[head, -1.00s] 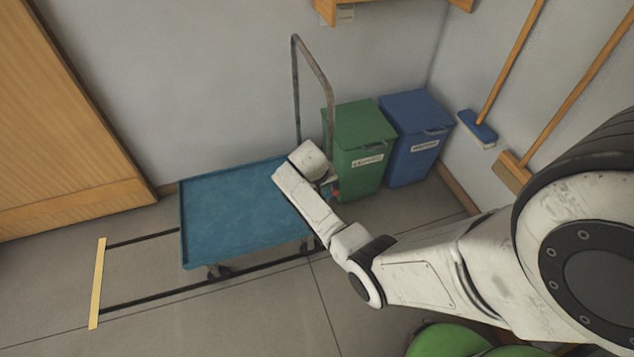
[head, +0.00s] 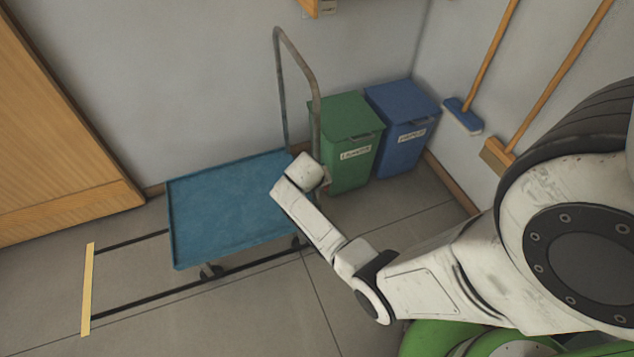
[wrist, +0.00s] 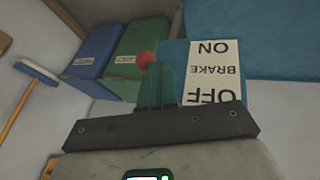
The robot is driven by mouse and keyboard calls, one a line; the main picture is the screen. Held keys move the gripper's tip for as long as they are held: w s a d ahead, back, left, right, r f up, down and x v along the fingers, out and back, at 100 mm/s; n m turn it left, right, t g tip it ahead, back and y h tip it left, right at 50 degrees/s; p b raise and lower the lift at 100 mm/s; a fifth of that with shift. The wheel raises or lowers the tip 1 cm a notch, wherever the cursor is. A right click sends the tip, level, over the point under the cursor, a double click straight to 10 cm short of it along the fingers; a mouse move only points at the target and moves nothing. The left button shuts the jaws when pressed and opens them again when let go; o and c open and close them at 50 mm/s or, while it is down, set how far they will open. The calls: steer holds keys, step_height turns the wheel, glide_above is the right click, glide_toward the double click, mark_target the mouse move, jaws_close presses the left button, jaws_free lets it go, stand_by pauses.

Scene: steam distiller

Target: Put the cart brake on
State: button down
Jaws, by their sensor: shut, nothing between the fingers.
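The blue cart (head: 225,205) stands on the floor with its upright metal handle (head: 281,90) at its right end. In the wrist view a white brake label (wrist: 212,72) on the blue cart reads ON, BRAKE, OFF, upside down, with ON at the top. A red knob (wrist: 146,60) shows left of the label, near the ON end. My gripper (wrist: 153,78) is shut and empty, its teal fingers pointing at the knob; I cannot tell whether they touch it. The lever below the knob is hidden. In the head view my wrist hides the fingers and knob.
A green bin (head: 348,150) and a blue bin (head: 402,135) stand close behind the cart's right end. A blue-headed broom (head: 463,115) and another broom (head: 497,155) lean on the right wall. Yellow tape (head: 88,290) marks clear floor at left.

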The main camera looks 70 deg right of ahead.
step_height(320, 180, down, 6)
steer(key=s+a+m+t+h+b, duration=0.1)
steer(key=t+h+b, duration=0.3)
steer(key=b, duration=1.6)
steer(key=a+h, duration=0.1)
steer(key=h, duration=0.1)
steer(key=shift+s+r+m+t+h+b, duration=0.2)
steer(key=shift+s+m+t+h+b, duration=0.1)
steer(key=shift+s+b, duration=0.1)
steer(key=shift+r, duration=0.15)
steer(key=shift+r+p, duration=0.65)
